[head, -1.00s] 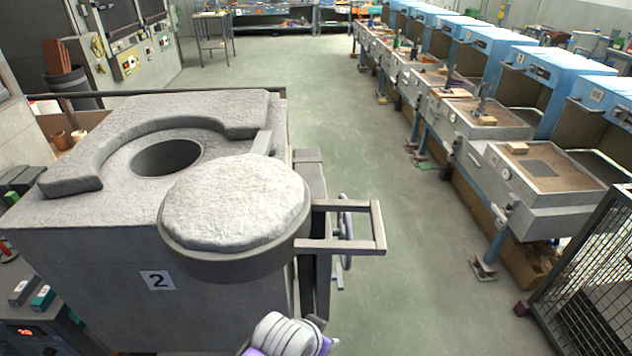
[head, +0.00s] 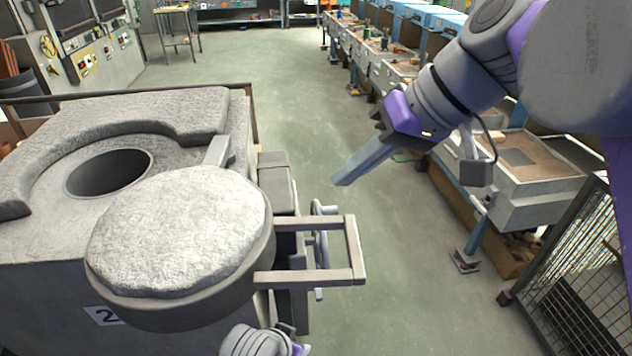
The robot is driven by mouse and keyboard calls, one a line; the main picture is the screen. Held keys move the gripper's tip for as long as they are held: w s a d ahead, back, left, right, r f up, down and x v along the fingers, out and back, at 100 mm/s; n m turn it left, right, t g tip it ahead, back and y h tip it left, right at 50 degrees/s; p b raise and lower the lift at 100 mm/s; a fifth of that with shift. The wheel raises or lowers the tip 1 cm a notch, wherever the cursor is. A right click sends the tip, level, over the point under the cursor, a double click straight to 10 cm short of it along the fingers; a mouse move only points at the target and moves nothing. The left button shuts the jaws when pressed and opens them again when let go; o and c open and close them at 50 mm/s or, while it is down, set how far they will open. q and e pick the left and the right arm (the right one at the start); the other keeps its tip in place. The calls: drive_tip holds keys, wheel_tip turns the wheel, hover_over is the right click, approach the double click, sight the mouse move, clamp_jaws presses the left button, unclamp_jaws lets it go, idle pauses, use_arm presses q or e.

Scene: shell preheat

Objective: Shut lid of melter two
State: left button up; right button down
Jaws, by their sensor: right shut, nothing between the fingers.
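Melter two (head: 30,290) is a grey block with a round dark opening (head: 108,173) in its top and a number 2 plate, partly hidden, on its front. Its round lid (head: 178,228), pale and rough on top with a dark rim, is swung aside, so the opening is uncovered. A rectangular bar handle (head: 352,250) sticks out from the lid to the right. My right gripper (head: 343,182) is shut and empty, above and apart from the handle, pointing down-left. Part of my left arm shows at the bottom edge; its gripper is out of view.
A handwheel (head: 319,240) stands behind the handle. A row of blue and grey stations (head: 520,175) lines the right, with a mesh cage (head: 570,275) at lower right. The green floor (head: 400,300) between is clear.

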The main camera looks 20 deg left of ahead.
drive_tip(key=b, duration=0.1)
approach(273, 220)
drive_tip(key=f, duration=0.1)
drive_tip(key=w+f, duration=0.2)
drive_tip(key=f, duration=0.1)
drive_tip(key=shift+d, duration=0.15)
drive_tip(key=shift+s+a+r, duration=0.15)
drive_tip(key=shift+s+a, duration=0.55)
drive_tip(key=shift+a, duration=0.3)
use_arm(q)
drive_tip(key=shift+s+f, duration=0.35)
drive_tip(key=shift+f, duration=0.5)
use_arm(e)
drive_tip(key=shift+s+a, duration=0.35)
drive_tip(key=shift+a, duration=0.2)
drive_tip(key=shift+s, duration=0.15)
